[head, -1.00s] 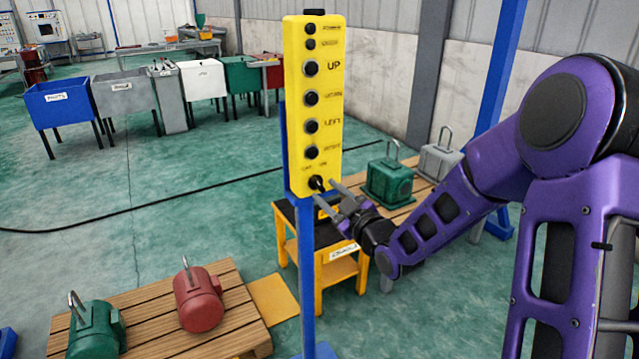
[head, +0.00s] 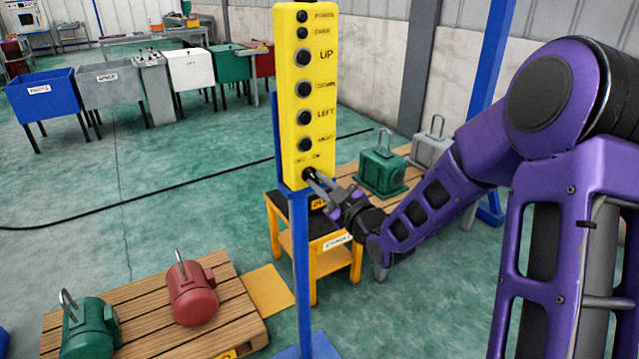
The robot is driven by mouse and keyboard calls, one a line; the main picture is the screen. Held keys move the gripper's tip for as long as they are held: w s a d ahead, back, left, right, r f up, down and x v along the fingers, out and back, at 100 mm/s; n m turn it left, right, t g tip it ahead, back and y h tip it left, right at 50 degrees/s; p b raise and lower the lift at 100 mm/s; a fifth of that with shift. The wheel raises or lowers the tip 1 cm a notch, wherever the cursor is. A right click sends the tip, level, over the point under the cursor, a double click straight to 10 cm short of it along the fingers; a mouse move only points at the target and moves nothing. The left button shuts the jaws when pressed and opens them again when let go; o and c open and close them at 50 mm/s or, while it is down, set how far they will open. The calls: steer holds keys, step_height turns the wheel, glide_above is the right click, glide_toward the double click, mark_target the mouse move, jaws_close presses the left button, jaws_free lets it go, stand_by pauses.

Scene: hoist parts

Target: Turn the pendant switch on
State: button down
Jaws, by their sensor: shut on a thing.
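The yellow pendant (head: 305,100) stands upright on a blue post (head: 301,260). Its face carries a column of black buttons with labels such as UP and LEFT. The black pendant switch (head: 308,174) is at the bottom of the face, below the buttons, with small blurred labels above it. My gripper (head: 316,182) reaches in from the right, and its fingers are shut on the switch. The fingers partly cover the switch, so I cannot tell its exact angle.
A small yellow table (head: 322,255) stands behind the post. Pallets with a red motor (head: 192,293), a green motor (head: 90,330) and a green unit (head: 382,172) lie around. Several bins, including a blue one (head: 45,98), stand at the back left. Open green floor lies between.

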stand_by(0.4)
steer(key=m, duration=0.5)
steer(key=shift+m, duration=0.3)
steer(key=m, duration=0.6)
steer(key=shift+r+p, duration=0.1)
steer(key=shift+p, duration=0.3)
steer(key=shift+m, duration=0.3)
steer(key=c, duration=0.9)
jaws_free()
steer(key=shift+o, duration=0.2)
